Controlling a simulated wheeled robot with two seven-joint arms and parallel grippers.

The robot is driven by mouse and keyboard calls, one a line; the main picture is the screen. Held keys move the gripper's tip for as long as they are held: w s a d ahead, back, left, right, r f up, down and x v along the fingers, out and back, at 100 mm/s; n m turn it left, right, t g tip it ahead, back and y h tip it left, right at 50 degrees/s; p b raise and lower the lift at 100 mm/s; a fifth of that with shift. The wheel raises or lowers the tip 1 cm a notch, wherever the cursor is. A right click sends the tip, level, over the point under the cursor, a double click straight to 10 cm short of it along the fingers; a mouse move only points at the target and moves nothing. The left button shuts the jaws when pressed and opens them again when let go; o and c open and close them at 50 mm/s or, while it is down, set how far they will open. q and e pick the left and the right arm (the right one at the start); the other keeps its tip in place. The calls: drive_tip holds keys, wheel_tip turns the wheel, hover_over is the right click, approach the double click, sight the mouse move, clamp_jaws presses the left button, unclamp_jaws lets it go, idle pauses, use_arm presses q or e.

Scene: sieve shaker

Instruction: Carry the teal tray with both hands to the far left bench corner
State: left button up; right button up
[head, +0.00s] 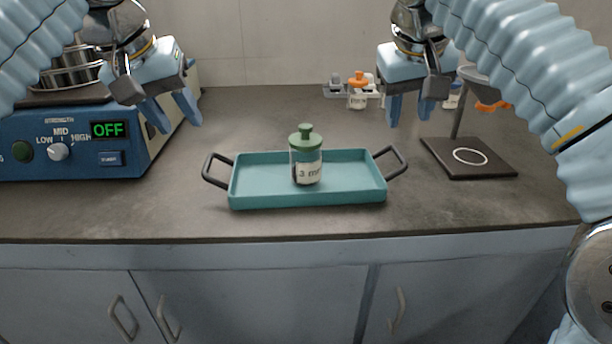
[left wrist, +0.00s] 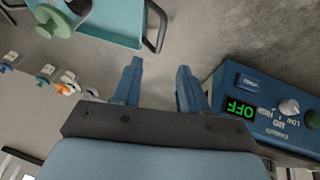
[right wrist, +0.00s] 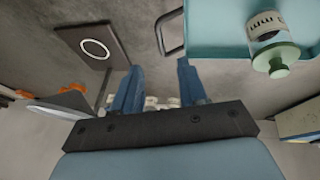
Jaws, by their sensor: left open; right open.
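The teal tray (head: 258,192) lies flat on the bench with a dark looped handle at each short end. A green-capped jar (head: 306,160) with a white label stands upright in it. The left handle (head: 212,171) and the right handle (head: 395,160) are both free. My left gripper (head: 177,118) is open and empty, above the bench, up and left of the left handle. My right gripper (head: 408,110) is open and empty, above and behind the right handle. The tray also shows in the left wrist view (left wrist: 112,22) and in the right wrist view (right wrist: 215,30).
A blue shaker unit (head: 80,140) reading OFF stands at the left, with metal sieves (head: 70,72) on it. A dark stand (head: 468,158) with a ring mark is at the right. Small orange-topped bottles (head: 357,90) stand at the back. The bench between shaker and tray is clear.

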sight(207, 161)
use_arm(q)
drive_tip(key=x, duration=1.2)
drive_tip(key=shift+f, duration=0.3)
use_arm(e)
drive_tip(key=x, duration=1.2)
drive_tip(key=shift+d+f, duration=0.1)
drive_tip(key=shift+f, duration=0.2)
use_arm(q)
drive_tip(key=shift+c, duration=0.3)
use_arm(e)
drive_tip(key=shift+c, duration=0.3)
use_arm(q)
clamp_jaws()
use_arm(e)
clamp_jaws()
